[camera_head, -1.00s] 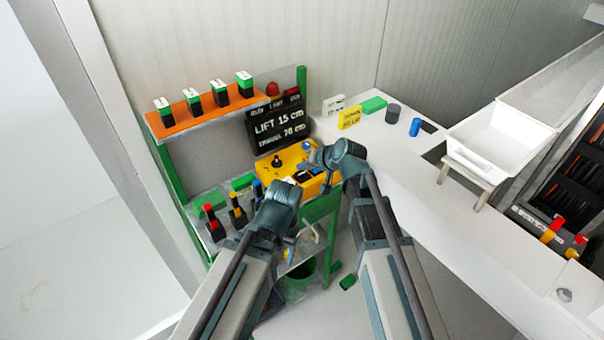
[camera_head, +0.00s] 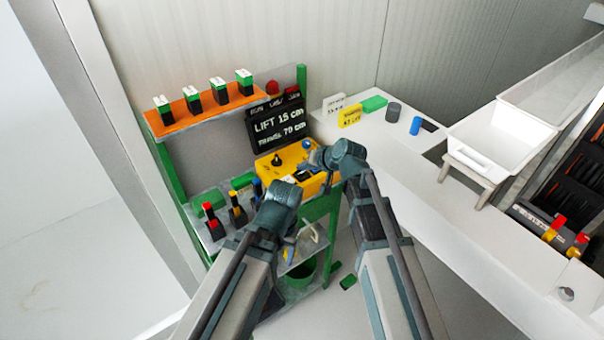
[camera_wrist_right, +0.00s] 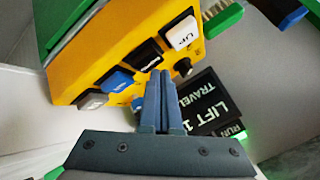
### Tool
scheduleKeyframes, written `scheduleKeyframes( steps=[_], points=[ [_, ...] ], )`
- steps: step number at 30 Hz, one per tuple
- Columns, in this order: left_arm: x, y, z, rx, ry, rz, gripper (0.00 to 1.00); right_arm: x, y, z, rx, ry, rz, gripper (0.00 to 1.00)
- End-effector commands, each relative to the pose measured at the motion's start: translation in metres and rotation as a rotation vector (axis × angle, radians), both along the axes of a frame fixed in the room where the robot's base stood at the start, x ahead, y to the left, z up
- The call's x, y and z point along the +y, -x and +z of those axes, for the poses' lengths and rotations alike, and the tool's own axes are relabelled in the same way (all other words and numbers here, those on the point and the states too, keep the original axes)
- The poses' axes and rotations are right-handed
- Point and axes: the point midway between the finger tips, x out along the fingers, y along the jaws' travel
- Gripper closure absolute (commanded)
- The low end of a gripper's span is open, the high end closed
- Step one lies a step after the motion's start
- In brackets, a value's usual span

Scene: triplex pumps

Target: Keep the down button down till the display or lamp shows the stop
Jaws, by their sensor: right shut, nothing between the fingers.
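The yellow control box (camera_head: 297,158) sits on the green-framed stand. In the right wrist view it carries a row of buttons: a white one marked UP (camera_wrist_right: 182,32), a black one (camera_wrist_right: 148,54), a blue one (camera_wrist_right: 117,80) and a pale one (camera_wrist_right: 91,101). I cannot read which is the down button. My right gripper (camera_wrist_right: 159,76) is shut and empty, its tips close to the black button; contact cannot be told. The dark display (camera_head: 278,125) reads LIFT 15 cm, with TRAVEL apparently 70 cm. My left wrist (camera_head: 280,194) is left of the box; its fingers are hidden.
An orange shelf (camera_head: 208,112) with several green-and-black items is above left. A red lamp (camera_head: 272,88) is above the display. The white bench (camera_head: 440,205) to the right holds small blocks, yellow and white cards and a white tray (camera_head: 500,140).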

Motion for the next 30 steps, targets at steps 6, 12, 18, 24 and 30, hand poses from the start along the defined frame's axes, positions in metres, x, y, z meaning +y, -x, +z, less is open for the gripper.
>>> scheduleKeyframes(
  steps=[6, 12, 18, 24, 30],
  points=[
    [0.0, 0.0, -0.0015, 0.0, 0.0, 0.0, 0.38, 0.0, 0.0, -0.0014, 0.0, 0.0, 0.0, 1.0],
    [0.0, 0.0, -0.0018, 0.0, 0.0, 0.0, 0.38, 0.0, 0.0, -0.0018, 0.0, 0.0, 0.0, 1.0],
    [0.0, 0.0, -0.0039, 0.0, 0.0, 0.0, 0.38, 0.0, 0.0, -0.0039, 0.0, 0.0, 0.0, 1.0],
    [0.0, 0.0, -0.0063, 0.0, 0.0, 0.0, 0.38, 0.0, 0.0, -0.0063, 0.0, 0.0, 0.0, 1.0],
    [0.0, 0.0, -0.0086, 0.0, 0.0, 0.0, 0.38, 0.0001, 0.0, -0.0086, 0.0, 0.0, 0.0, 1.0]
  ],
)
